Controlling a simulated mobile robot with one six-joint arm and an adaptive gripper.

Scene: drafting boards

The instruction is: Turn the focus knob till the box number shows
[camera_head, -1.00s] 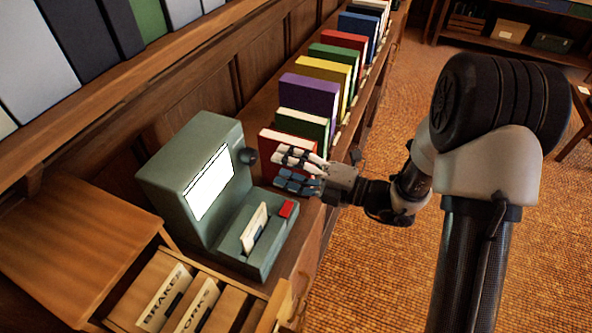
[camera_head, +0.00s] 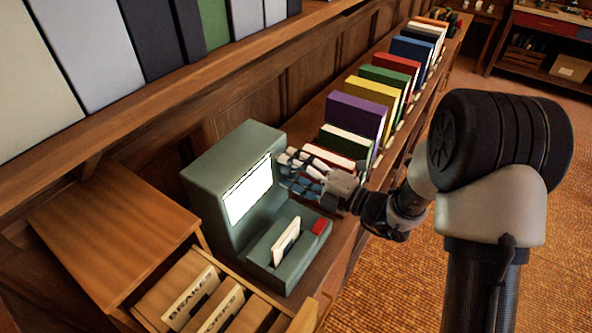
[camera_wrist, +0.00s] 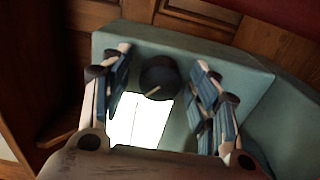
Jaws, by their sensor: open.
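The grey-green viewer (camera_head: 225,165) stands on the wooden counter with its lit white screen (camera_head: 248,190) facing right. The screen looks blank white; I cannot read a number on it. The dark round focus knob (camera_wrist: 158,77), with a pale pointer line, sits beside the screen. My gripper (camera_wrist: 160,92) is open, with its fingers on either side of the knob and gaps to it. In the head view my gripper (camera_head: 294,174) hides the knob.
An open wooden drawer (camera_head: 165,303) with labelled dividers is at the front left. A row of coloured books (camera_head: 355,117) stands along the counter behind my gripper. Large binders (camera_head: 85,50) line the shelf above. The carpeted floor at right is clear.

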